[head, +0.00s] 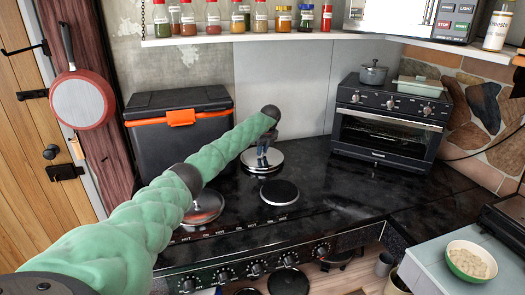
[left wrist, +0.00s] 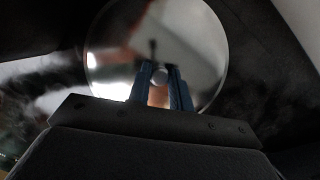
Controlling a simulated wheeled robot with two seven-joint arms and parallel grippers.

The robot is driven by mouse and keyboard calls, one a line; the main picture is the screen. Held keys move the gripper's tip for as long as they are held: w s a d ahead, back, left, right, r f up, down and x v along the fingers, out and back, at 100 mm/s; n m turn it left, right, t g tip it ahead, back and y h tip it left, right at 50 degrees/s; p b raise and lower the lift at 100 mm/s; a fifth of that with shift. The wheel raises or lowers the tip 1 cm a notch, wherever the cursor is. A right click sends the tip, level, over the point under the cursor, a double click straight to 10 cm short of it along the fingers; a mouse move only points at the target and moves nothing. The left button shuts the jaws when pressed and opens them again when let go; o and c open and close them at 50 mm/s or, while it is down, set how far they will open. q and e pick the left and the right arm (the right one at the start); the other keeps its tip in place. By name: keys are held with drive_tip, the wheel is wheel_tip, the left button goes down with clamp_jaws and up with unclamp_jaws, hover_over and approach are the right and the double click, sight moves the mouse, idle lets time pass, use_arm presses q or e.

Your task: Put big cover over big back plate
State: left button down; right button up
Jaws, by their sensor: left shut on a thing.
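The big cover (head: 271,155) is a shiny silver disc with a small knob, at the back of the black stove in the head view. My left gripper (head: 264,144) is above it, shut on its knob. In the left wrist view the cover (left wrist: 205,50) looks like a round mirror, with my left gripper's two blue fingers (left wrist: 160,85) on either side of the knob. The cover looks level over the back plate, which it mostly hides. I cannot tell whether it touches the plate. My right gripper is not in view.
A bare black plate (head: 279,192) lies in front. Another round silver disc (head: 204,208) is at front left, partly behind my arm. A black box with an orange latch (head: 180,117) stands behind left. A small oven (head: 388,125) stands right. A spice shelf (head: 260,37) hangs above.

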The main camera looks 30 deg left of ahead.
use_arm(q)
drive_tip(key=shift+f+b, duration=0.3)
drive_tip(key=shift+f, duration=0.2)
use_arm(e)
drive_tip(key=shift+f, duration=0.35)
use_arm(q)
drive_tip(key=c, duration=1.2)
unclamp_jaws()
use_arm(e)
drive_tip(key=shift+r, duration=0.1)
use_arm(q)
drive_tip(key=shift+r, duration=0.2)
drive_tip(key=b+v, duration=0.2)
drive_tip(key=v, duration=0.4)
drive_tip(key=shift+d+r, duration=0.15)
drive_tip(key=shift+r, duration=0.05)
drive_tip(key=shift+d+r, duration=0.15)
drive_tip(key=shift+r, duration=0.3)
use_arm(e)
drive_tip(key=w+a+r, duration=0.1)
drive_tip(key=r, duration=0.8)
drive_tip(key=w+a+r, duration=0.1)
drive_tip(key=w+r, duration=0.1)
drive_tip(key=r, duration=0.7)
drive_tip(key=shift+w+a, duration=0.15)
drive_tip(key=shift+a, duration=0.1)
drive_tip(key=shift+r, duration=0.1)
use_arm(q)
drive_tip(key=shift+f, duration=0.1)
